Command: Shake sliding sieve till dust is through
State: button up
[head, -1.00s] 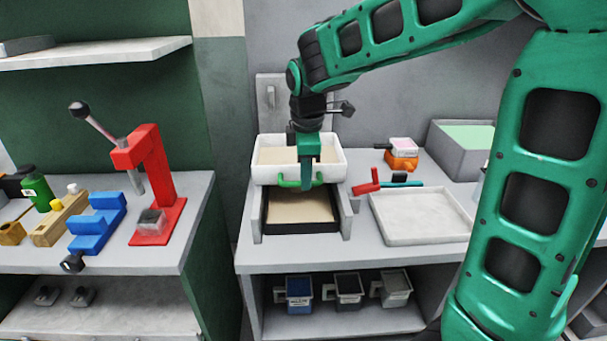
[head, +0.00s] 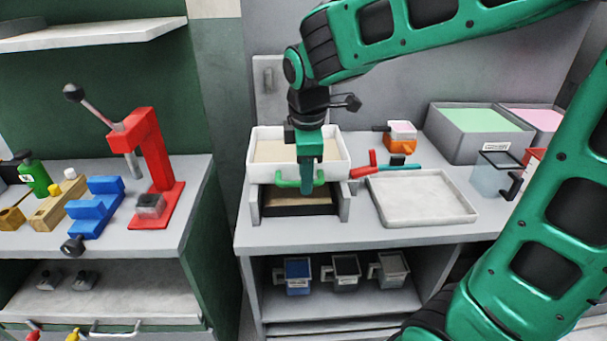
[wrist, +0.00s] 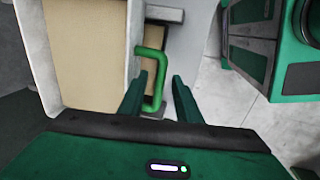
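The sieve (head: 262,170) is a white box on grey side rails (head: 345,207), with tan dust (head: 275,150) lying in it. Its green handle (head: 319,178) is on the front. A black-edged tray (head: 300,210) with tan dust lies below, partly hidden by the sieve. My gripper (head: 306,190) points down at the front wall. In the wrist view the two fingers (wrist: 160,88) stand on either side of the green handle bar (wrist: 160,75), one inside the loop. A narrow gap shows beside the bar, but the sieve moves with my gripper.
A shallow empty white tray (head: 425,197) lies to the right, with a red-handled tool (head: 365,169) beside it. Grey bins (head: 462,145) stand behind. A red press (head: 155,160) stands on the left bench. Several cups (head: 345,275) sit on the shelf below.

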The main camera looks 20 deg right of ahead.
notch_tip(320, 180, up, 10)
jog(key=s, duration=0.2)
jog(key=shift+a+r, duration=0.25)
jog(key=shift+a, duration=0.05)
